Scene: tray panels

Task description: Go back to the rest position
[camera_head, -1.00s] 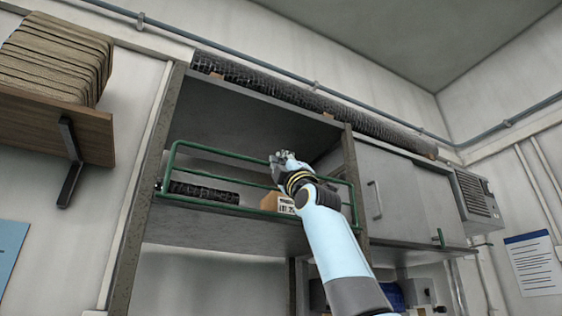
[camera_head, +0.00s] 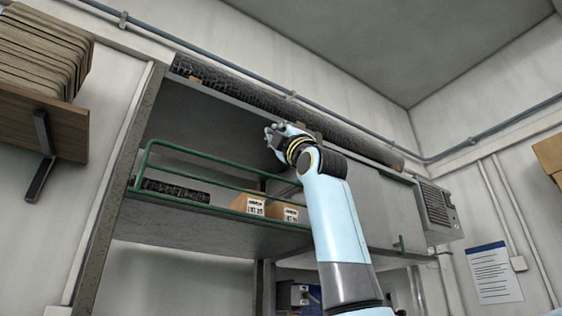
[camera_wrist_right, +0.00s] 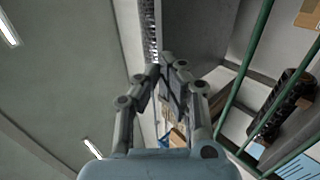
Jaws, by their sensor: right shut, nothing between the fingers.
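My right gripper (camera_head: 276,134) is raised in front of the upper part of the open shelf bay, above the green rail (camera_head: 205,174). Its fingers (camera_wrist_right: 172,80) are together in the right wrist view, with nothing between them. The right arm (camera_head: 334,215) rises from the lower right of the head view and hides part of the cabinet. My left gripper is in neither view.
Two labelled cardboard boxes (camera_head: 249,204) and a dark ribbed roll (camera_head: 175,190) sit on the shelf behind the rail. A long mesh roll (camera_head: 240,94) lies on top of the cabinet. A wooden wall shelf (camera_head: 50,120) is at the left.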

